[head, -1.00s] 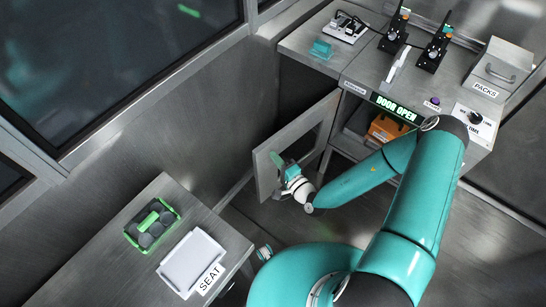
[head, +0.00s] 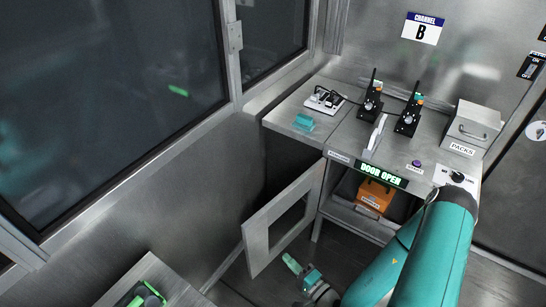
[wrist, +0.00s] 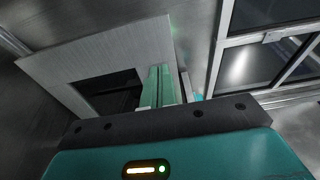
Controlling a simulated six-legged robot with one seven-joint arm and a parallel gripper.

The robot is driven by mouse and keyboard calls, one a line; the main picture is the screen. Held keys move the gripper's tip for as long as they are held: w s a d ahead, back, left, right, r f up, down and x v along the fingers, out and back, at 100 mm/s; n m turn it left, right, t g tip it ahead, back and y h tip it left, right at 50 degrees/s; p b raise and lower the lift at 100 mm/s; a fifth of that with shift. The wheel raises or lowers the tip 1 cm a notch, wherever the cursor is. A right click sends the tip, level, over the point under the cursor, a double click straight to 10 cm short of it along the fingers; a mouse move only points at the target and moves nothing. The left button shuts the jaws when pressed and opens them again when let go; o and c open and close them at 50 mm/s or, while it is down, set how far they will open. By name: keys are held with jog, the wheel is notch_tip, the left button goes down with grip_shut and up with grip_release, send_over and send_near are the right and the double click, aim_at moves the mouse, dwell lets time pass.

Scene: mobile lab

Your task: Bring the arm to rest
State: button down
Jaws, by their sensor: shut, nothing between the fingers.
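My arm comes in from the lower right of the head view, with its elbow raised in front of the counter. My gripper (head: 291,264) is low, just right of the open cabinet door (head: 262,240), pointing up and left. In the wrist view my gripper (wrist: 160,84) shows its green fingers together, with nothing between them. The framed door (wrist: 160,38) stands beyond the fingers there. I cannot tell whether the fingers touch the door.
An orange case (head: 376,196) sits in the open compartment under the lit "DOOR OPEN" sign (head: 384,175). Two black handsets (head: 408,117) and a PACKS box (head: 473,128) stand on the counter. A bench (head: 180,288) with a green-handled carrier (head: 146,296) is at lower left.

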jog(key=shift+r, duration=0.1)
jog(key=s+a+r+n+g+y, duration=0.1)
jog(key=s+r+n+g, duration=0.2)
jog(key=r+n+g, duration=0.45)
jog(key=s+a+r+n+g+y, duration=0.1)
jog(key=s+r+n+g, duration=0.3)
jog(key=r+g, duration=0.65)
jog(key=d+r+t+h, duration=0.3)
jog(key=r+h, duration=0.1)
jog(key=r, duration=0.3)
jog(key=s+d+r+t+h, duration=0.1)
jog(key=d+r+t+h, duration=0.2)
jog(key=r, duration=0.4)
jog(key=s+d+r+m+t+h, duration=0.1)
jog(key=d+r+t+h, duration=0.2)
jog(key=r, duration=0.4)
jog(key=d+h, duration=0.1)
jog(key=h, duration=0.1)
jog(key=shift+r+h, duration=0.2)
jog(key=shift+h, duration=0.2)
jog(key=shift+s+d, duration=0.1)
